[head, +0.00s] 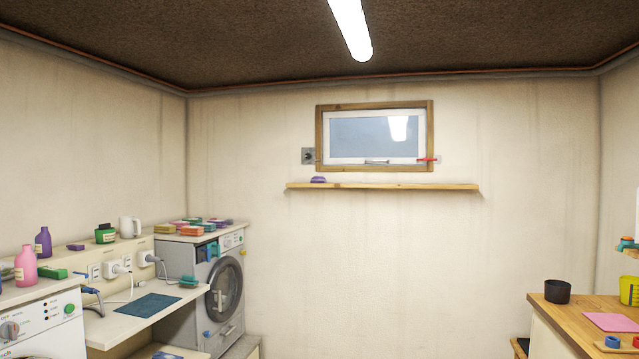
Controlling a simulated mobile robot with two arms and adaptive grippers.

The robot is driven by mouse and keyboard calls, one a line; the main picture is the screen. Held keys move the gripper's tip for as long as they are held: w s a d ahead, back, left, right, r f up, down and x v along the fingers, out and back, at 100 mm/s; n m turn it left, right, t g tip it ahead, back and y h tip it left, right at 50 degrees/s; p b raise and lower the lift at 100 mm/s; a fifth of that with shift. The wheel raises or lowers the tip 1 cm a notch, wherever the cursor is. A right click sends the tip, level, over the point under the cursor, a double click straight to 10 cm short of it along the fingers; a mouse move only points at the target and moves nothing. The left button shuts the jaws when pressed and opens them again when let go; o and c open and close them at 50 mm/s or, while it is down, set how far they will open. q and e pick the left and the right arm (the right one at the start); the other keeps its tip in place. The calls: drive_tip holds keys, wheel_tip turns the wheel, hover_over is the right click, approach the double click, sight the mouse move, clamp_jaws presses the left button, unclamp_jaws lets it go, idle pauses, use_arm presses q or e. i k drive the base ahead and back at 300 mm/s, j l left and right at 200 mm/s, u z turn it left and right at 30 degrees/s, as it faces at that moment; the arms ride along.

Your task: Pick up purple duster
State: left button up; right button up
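A small purple object (318,179) sits at the left part of the wooden wall shelf (400,187) under the window. Another small purple block (76,247) lies on the ledge along the left wall. A purple piece (222,222) also shows among several coloured sponge-like blocks on top of the grey washing machine (199,262). They are too small here to tell which is a duster. Neither of my grippers is in view.
A white machine (50,335) stands at lower left, with a pink bottle (26,266) on it. A low white worktop (125,318) holds a dark blue cloth (149,307). A wooden counter (570,318) at right holds a black cup (557,291) and pink cloth (612,321).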

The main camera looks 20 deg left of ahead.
sight(317, 178)
drive_tip(key=i+u, duration=0.1)
drive_tip(key=i, duration=2)
drive_tip(key=i+u, duration=0.15)
drive_tip(key=i, duration=0.55)
drive_tip(key=i+l+u, duration=0.1)
drive_tip(key=i, duration=0.6)
drive_tip(key=i+l+u, duration=0.15)
drive_tip(key=i, duration=0.5)
